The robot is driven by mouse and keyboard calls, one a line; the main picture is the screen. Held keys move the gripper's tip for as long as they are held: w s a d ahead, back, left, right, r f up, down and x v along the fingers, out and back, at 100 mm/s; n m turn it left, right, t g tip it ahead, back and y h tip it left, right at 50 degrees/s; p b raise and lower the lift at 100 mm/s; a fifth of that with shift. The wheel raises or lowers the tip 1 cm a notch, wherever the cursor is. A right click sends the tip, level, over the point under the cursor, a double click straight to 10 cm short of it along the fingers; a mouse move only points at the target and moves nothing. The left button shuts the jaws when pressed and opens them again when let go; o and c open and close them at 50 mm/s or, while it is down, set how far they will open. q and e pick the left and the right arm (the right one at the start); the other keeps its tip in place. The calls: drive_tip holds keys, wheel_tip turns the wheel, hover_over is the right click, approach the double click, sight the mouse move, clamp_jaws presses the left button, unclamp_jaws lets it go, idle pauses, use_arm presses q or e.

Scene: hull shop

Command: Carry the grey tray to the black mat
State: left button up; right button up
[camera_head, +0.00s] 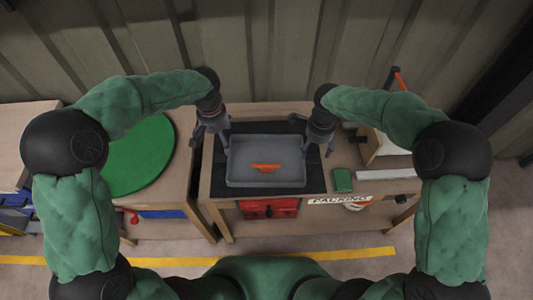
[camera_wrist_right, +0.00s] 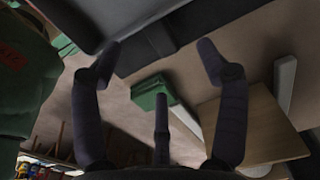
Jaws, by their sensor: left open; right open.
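The grey tray (camera_head: 282,180) lies level on the black mat (camera_head: 311,183) on the wooden bench, with an orange-red object (camera_head: 265,168) inside it. The mat shows around the tray's edges. My left gripper (camera_head: 227,142) is open at the tray's left side, and my right gripper (camera_head: 313,140) is open at its right side. Whether the fingertips touch the rim is hidden. In the right wrist view, my right gripper (camera_wrist_right: 159,48) has its fingers spread with nothing between them. The tray's side (camera_wrist_right: 95,18) and the mat (camera_wrist_right: 172,36) show beyond them.
A green box (camera_head: 342,179) lies right of the mat, near a pale bar (camera_head: 386,174) and a wooden stand (camera_head: 382,150). A round green mat (camera_head: 140,157) covers a table at left. A red drawer unit (camera_head: 268,209) stands below the bench's front edge. A corrugated wall is behind.

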drive_tip(key=shift+r, duration=2.7)
